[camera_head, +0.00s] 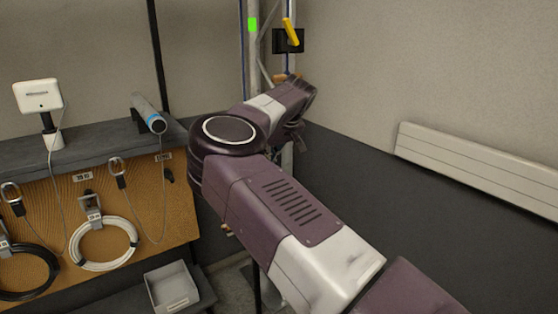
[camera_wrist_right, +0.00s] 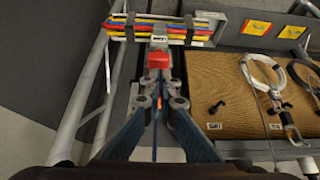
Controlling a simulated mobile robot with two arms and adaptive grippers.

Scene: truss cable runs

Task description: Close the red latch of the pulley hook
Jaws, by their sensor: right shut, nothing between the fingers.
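In the right wrist view a red block (camera_wrist_right: 158,61), which looks like the red latch, sits below a grey labelled block (camera_wrist_right: 159,38) in front of a cable bundle. My right gripper (camera_wrist_right: 158,80) has its fingers together just below the red part, with nothing held. I cannot tell whether the fingertips touch it. The hook itself is not clear behind the fingers, so the latch's position cannot be read. In the head view my right arm reaches to the truss post (camera_head: 254,60) and hides the hook and latch. My left gripper is not in view.
Red, yellow, blue and white cables (camera_wrist_right: 125,29) run across the top of the wrist view. A wooden panel (camera_wrist_right: 238,95) with coiled cables (camera_wrist_right: 262,72) is close on the right. A yellow lever (camera_head: 290,32) is above my arm. A bench (camera_head: 90,150) stands left.

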